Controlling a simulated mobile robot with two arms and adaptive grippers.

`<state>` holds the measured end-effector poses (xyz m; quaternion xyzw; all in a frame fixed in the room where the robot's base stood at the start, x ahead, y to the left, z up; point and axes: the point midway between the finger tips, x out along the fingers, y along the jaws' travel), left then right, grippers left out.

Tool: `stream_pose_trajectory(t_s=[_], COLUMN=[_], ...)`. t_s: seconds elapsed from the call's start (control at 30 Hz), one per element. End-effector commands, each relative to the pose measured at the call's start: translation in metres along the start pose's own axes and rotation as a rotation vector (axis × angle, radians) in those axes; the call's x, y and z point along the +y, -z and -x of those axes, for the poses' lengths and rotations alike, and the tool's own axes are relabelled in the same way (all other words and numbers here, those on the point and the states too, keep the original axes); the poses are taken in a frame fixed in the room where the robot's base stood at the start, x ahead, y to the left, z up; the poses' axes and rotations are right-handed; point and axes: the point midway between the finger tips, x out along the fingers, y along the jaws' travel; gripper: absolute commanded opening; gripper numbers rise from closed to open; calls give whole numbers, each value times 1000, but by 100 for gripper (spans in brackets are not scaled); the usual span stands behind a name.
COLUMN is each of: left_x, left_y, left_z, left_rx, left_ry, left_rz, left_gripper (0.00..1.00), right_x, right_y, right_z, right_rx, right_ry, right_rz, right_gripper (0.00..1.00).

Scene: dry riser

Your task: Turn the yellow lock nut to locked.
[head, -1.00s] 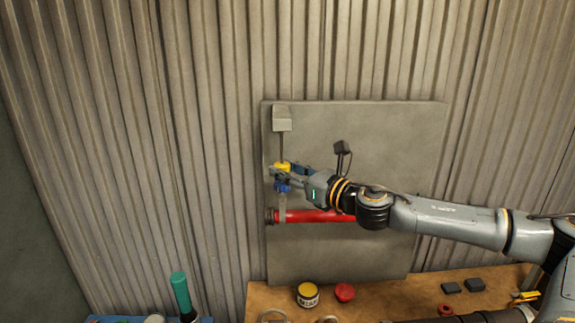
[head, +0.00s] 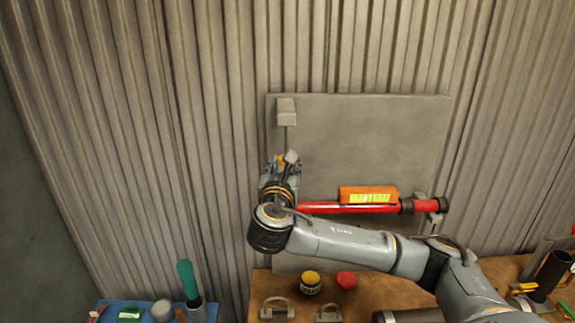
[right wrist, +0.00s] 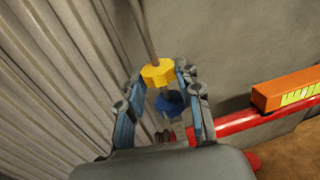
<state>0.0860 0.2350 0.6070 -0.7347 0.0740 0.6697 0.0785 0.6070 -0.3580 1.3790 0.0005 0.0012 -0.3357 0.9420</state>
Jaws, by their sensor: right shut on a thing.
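The yellow lock nut (right wrist: 158,72) sits on a thin upright rod in the right wrist view, just above a blue fitting (right wrist: 170,101). A small bit of the nut (head: 281,159) shows in the head view, mostly hidden by my gripper. My right gripper (head: 280,168) reaches it from the front. In the right wrist view the two fingers of the right gripper (right wrist: 160,78) stand on either side of the nut and are shut on it. My left gripper is in neither view.
A red pipe (head: 325,208) with an orange labelled block (head: 367,195) runs right of the nut along the grey panel (head: 360,130). Below, a wooden bench (head: 262,288) holds a yellow-lidded jar (head: 311,282) and a red cap (head: 346,280).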

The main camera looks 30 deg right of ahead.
Motion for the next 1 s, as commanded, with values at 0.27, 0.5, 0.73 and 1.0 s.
stream_pose_trajectory(t_s=[0.27,0.5,0.73,1.0], left_x=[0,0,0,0], left_y=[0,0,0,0], left_z=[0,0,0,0], left_rx=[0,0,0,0], left_ry=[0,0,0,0], left_rz=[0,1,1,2], left_gripper=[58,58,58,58], right_x=[6,9,12,14], right_y=[-1,0,0,-1], right_z=[-1,-2,-4,-7], right_rx=[1,3,6,2], right_ry=[263,493,705,894], right_rz=[-4,-2,0,1], right_gripper=[3,3,3,3])
